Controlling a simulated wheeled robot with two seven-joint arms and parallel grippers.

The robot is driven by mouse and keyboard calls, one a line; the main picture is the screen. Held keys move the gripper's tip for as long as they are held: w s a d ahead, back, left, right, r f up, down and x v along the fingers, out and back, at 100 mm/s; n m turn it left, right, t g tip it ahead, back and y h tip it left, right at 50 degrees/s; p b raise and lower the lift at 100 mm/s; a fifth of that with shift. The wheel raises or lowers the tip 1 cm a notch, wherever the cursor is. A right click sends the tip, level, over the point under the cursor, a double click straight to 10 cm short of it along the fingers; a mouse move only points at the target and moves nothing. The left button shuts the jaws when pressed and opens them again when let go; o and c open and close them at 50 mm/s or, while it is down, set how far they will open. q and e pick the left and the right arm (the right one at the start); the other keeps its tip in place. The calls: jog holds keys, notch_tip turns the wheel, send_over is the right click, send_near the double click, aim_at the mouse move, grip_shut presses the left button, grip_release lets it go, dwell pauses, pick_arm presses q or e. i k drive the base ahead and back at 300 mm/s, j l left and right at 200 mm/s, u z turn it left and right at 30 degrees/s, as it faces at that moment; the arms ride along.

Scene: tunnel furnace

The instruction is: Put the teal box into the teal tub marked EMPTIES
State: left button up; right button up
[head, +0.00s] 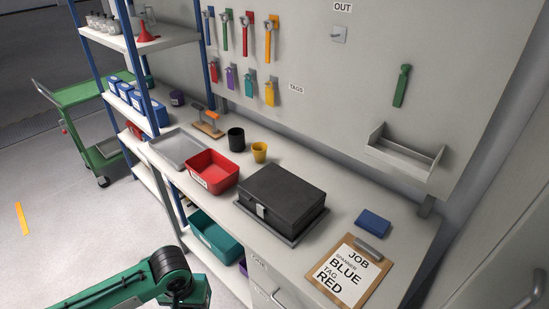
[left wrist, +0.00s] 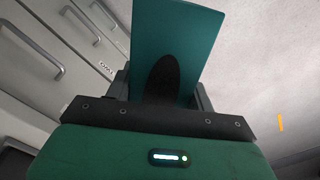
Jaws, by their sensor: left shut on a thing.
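My left gripper (left wrist: 163,85) is shut on the teal box (left wrist: 185,32) in the left wrist view. The box stands out past the dark finger, which covers part of its near face. In the head view my green left arm shows at the bottom, but its gripper and the box are out of frame. A teal tub (head: 216,240) sits low under the worktop edge in the head view. It looks open at the top; its label is too small to read. My right gripper is in neither view.
Drawers with handles (left wrist: 38,48) stand close by at the left wrist view's left. Open floor (head: 60,220) lies at the left.

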aim_at(221, 238)
jog(key=i+j+z, duration=0.2)
jog(key=j, duration=0.4)
jog(key=j+z, duration=0.25)
jog(key=j, duration=0.35)
jog(key=i+j+z, duration=0.2)
jog(key=j, duration=0.5)
jog(key=k+l, duration=0.05)
jog(key=k, duration=0.05)
